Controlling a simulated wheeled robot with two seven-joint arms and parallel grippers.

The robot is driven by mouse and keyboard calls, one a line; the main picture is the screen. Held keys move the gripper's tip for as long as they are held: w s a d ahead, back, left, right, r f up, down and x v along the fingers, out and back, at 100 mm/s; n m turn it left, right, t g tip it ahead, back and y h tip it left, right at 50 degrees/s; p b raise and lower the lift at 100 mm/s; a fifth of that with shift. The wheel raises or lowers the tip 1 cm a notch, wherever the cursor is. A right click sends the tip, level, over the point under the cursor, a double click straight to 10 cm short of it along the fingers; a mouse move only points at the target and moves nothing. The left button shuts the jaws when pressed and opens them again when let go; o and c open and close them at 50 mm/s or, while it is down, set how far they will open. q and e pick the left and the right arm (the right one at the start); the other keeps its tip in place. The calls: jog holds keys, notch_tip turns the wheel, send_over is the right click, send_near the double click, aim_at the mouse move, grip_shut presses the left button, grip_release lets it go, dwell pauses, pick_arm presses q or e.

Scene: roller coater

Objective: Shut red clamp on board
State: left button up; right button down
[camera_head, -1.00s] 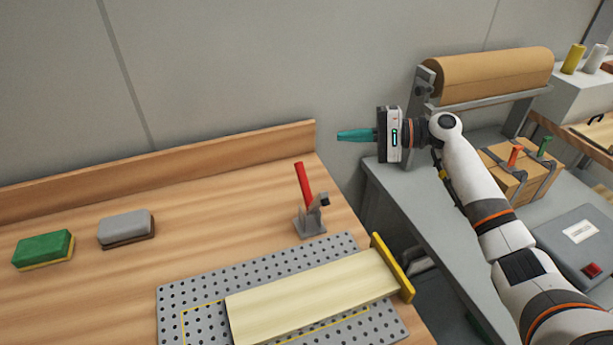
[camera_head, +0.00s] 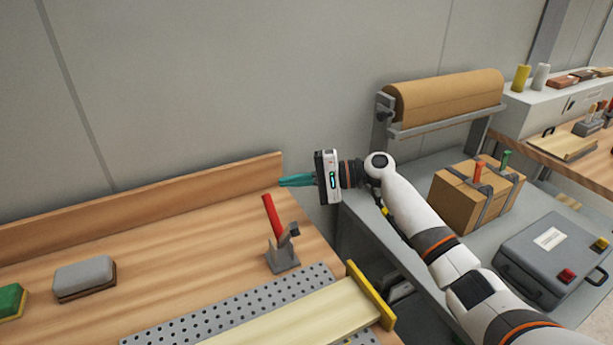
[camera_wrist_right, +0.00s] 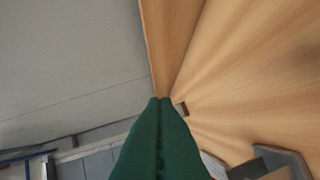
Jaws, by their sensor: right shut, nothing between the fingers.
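The red clamp (camera_head: 273,215) stands on the wooden bench behind the perforated plate. Its red handle points up, leaning a little left, above a grey metal base (camera_head: 283,258). The pale board (camera_head: 310,318) lies on the grey perforated plate (camera_head: 215,317), its right end against a yellow stop (camera_head: 371,294). My right gripper (camera_head: 284,181) is shut and empty, above and behind the clamp by the bench's back ledge, pointing left. In the right wrist view the shut green fingers (camera_wrist_right: 160,105) show, with a grey part at lower right. My left gripper is not in view.
A grey sponge block (camera_head: 85,277) and a green one (camera_head: 11,302) lie at the left of the bench. A wooden back ledge (camera_head: 140,205) runs along the wall. To the right are a brown paper roll (camera_head: 445,97), a strapped box (camera_head: 462,204) and a grey case (camera_head: 550,255).

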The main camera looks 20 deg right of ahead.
jog(key=a+p, duration=0.1)
jog(key=s+a, duration=0.1)
jog(key=a, duration=0.1)
jog(key=a+p, duration=0.1)
jog(key=shift+s+a+r+p, duration=0.25)
jog(key=shift+s+a+p, duration=0.05)
jog(key=shift+s+p, duration=0.1)
jog(key=shift+s, duration=0.1)
